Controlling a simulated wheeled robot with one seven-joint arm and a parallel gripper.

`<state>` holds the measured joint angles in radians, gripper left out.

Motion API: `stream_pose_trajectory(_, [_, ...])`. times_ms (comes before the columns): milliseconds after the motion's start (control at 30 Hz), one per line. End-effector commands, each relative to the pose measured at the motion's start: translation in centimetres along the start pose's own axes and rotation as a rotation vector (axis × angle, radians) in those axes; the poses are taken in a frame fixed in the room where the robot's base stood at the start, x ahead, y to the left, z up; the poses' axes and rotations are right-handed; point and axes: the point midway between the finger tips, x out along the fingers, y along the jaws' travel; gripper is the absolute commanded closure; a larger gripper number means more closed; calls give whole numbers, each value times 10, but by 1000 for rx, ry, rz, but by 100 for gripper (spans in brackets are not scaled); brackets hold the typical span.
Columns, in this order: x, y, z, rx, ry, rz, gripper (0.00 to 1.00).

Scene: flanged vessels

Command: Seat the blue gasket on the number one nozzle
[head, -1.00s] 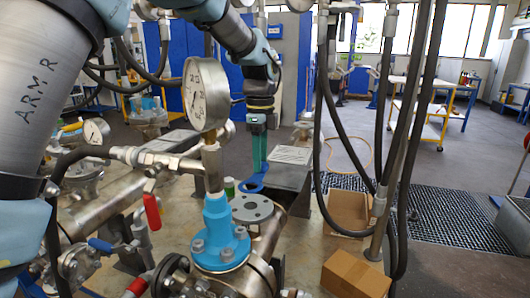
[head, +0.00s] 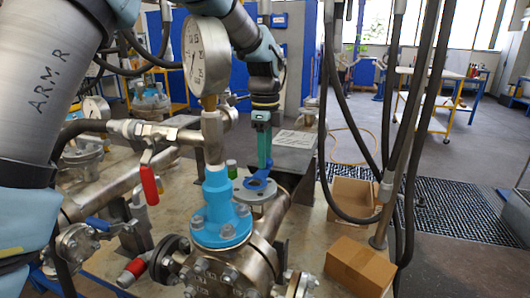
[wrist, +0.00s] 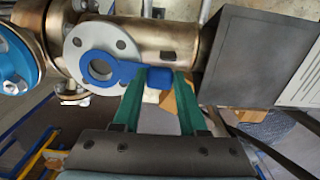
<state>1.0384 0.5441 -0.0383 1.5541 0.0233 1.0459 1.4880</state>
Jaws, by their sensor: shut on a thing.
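The blue gasket (head: 257,184) is a flat ring with a tab. It also shows in the wrist view (wrist: 89,72). My gripper (head: 264,168) points down and is shut on the tab, which shows between the green fingers in the wrist view (wrist: 157,78). The ring overlaps a grey bolt-holed nozzle flange (wrist: 95,37), toward the gripper side of its face. The flange also shows in the head view (head: 245,194). I cannot tell whether the gasket touches the face. No nozzle number is readable.
A blue capped flange (head: 220,222) and a pressure gauge (head: 205,57) stand close at the left. A dark block (head: 291,158) is behind the nozzle. Hoses (head: 385,110) hang at the right. Cardboard boxes (head: 360,266) lie at the lower right.

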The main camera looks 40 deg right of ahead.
Motion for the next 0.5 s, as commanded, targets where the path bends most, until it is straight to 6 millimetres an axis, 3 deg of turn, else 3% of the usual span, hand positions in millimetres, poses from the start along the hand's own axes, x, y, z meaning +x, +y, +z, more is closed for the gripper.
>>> stream_pose_trajectory(500, [0, 0, 4, -1, 1, 0, 98])
